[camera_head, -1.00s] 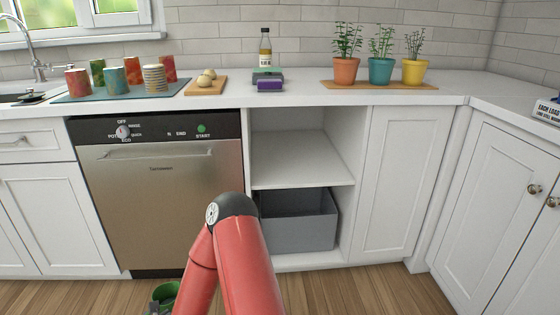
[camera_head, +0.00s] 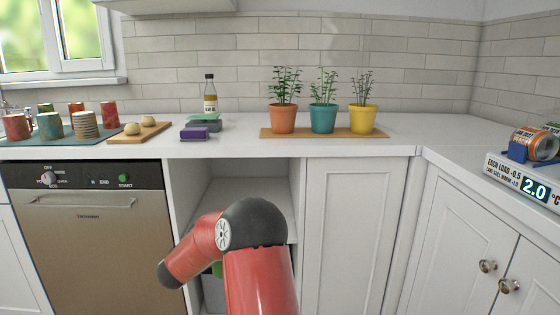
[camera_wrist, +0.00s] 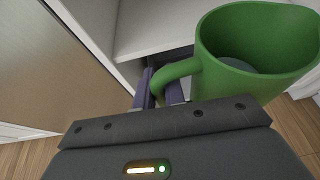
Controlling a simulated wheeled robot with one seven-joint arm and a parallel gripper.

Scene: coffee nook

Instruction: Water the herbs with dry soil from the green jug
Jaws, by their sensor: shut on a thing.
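The green jug (camera_wrist: 255,45) fills the right of the wrist view, upright, with a greyish surface inside it. My gripper (camera_wrist: 160,92) is shut on the jug's handle. In the head view only a small green bit of the jug (camera_head: 217,269) shows behind my red arm, and my gripper is hidden there. Three potted herbs stand in a row on a wooden board (camera_head: 325,135) at the back of the counter: an orange pot (camera_head: 283,119), a teal pot (camera_head: 322,118) and a yellow pot (camera_head: 362,119). Their soil is too small to judge.
Cups on a blue mat, a board with two pale round items (camera_head: 140,127), a bottle (camera_head: 210,95) and a purple block (camera_head: 200,134) stand left of the herbs. A can on a stand with a display (camera_head: 535,190) is at right. Counter before the herbs is clear.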

